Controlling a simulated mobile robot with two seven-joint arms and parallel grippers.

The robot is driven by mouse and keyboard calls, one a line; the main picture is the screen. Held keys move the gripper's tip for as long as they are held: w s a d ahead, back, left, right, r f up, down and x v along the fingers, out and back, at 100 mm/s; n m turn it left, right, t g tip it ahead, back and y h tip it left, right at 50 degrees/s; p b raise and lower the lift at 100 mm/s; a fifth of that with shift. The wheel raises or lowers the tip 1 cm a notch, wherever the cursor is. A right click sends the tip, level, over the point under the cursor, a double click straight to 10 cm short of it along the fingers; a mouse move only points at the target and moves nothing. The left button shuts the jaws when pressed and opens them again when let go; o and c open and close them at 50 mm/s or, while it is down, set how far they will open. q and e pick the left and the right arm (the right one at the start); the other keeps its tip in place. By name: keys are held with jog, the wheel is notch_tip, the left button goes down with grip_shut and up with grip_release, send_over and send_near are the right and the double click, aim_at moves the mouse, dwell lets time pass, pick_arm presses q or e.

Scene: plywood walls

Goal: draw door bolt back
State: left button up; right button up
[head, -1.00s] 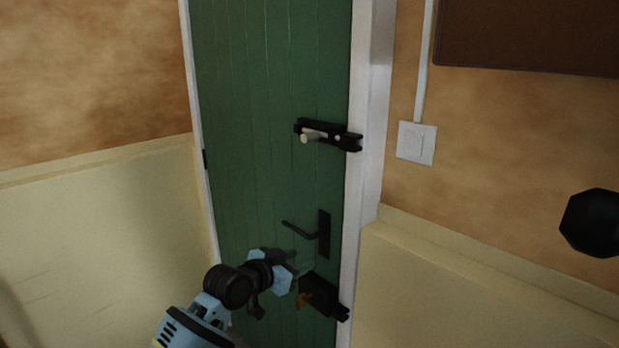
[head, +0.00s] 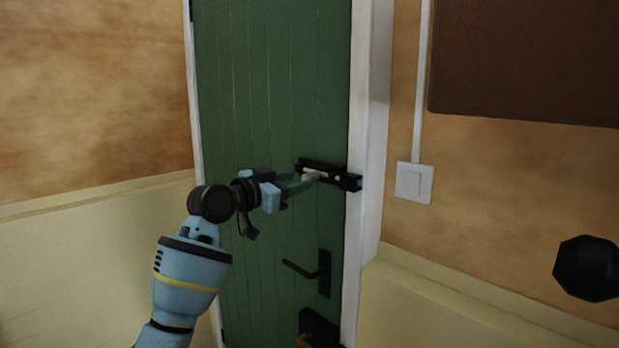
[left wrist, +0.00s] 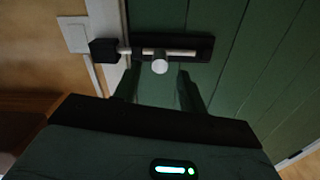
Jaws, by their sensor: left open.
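A black door bolt (head: 345,180) with a pale rod and a pale round knob (head: 311,176) is mounted on the green door (head: 260,110), near its right edge. In the left wrist view the bolt's rod (left wrist: 185,52) reaches across into the dark keeper (left wrist: 104,51) on the white frame, and the knob (left wrist: 159,67) points at the camera. My left gripper (head: 302,183) is open, with its fingers pointing at the knob. In the left wrist view the open left fingers (left wrist: 157,88) lie on either side below the knob; contact cannot be told. My right gripper is not seen.
A black lever handle (head: 318,270) is below the bolt, and a dark lock box (head: 318,328) is lower still. The white door frame (head: 368,130) is at the right. A light switch (head: 414,182) and a dark board (head: 530,60) are on the wall.

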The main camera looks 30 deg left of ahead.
aim_at(318, 178)
pick_arm(q)
jog(key=shift+x, duration=2.8)
grip_shut()
